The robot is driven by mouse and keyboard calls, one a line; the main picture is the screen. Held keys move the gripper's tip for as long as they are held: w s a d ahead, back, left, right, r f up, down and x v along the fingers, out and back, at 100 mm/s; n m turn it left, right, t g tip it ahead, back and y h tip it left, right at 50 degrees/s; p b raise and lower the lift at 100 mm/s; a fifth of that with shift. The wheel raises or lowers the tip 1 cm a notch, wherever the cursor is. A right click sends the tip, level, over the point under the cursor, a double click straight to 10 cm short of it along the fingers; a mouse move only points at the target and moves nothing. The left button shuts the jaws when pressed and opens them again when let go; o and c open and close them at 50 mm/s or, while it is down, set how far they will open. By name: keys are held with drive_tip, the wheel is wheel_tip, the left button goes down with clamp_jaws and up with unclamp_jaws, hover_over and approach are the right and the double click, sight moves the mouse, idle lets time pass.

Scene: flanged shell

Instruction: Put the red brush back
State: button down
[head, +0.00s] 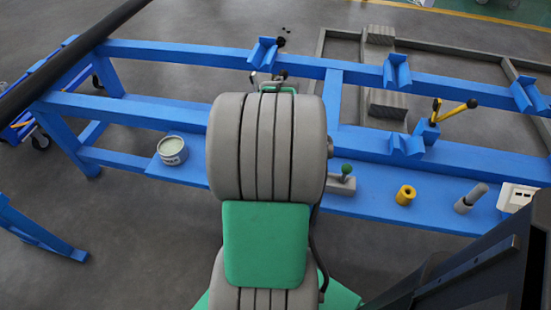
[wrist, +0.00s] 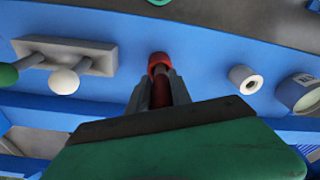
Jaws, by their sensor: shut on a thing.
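In the wrist view the red brush (wrist: 159,64) is between the two grey fingers of my gripper (wrist: 159,90). Its red end sticks out past the fingertips, over the blue shelf. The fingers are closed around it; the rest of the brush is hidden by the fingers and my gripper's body. In the head view my arm covers the gripper and the brush.
To the right are a grey block with a green knob (head: 341,181), a yellow cylinder (head: 405,195), a grey cylinder (head: 470,198) and a white box (head: 516,197). Blue rails run behind.

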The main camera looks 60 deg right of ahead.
drive_tip(key=shift+f+b, duration=0.3)
drive_tip(key=shift+f, duration=0.2)
idle(0.3)
drive_tip(key=c, duration=1.1)
unclamp_jaws()
wheel_tip(320, 180, up, 8)
drive_tip(key=p, duration=0.2)
drive_tip(key=w+a+r+n+p, duration=0.3)
drive_tip(key=w+a+r+p, duration=0.4)
drive_tip(key=a+r, duration=0.35)
drive_tip(key=a+r+n+p, duration=0.2)
drive_tip(key=a+r, duration=0.1)
drive_tip(key=a, duration=0.3)
drive_tip(key=a+r+n+t+p, duration=0.1)
drive_tip(key=a+r+p, duration=0.2)
drive_tip(key=a, duration=0.4)
drive_tip(key=a+r+n+t+y+p, duration=0.1)
drive_tip(key=a+r+n+p, duration=0.1)
drive_tip(key=a+r, duration=0.2)
drive_tip(key=shift+w+a+r+n+p, duration=0.15)
drive_tip(key=shift+w+a+r+p, duration=0.05)
drive_tip(key=shift+a, duration=0.5)
drive_tip(key=shift+w+a+r+n+p, duration=0.15)
drive_tip(key=shift+w+a+r+p, duration=0.05)
drive_tip(key=shift+a, duration=0.5)
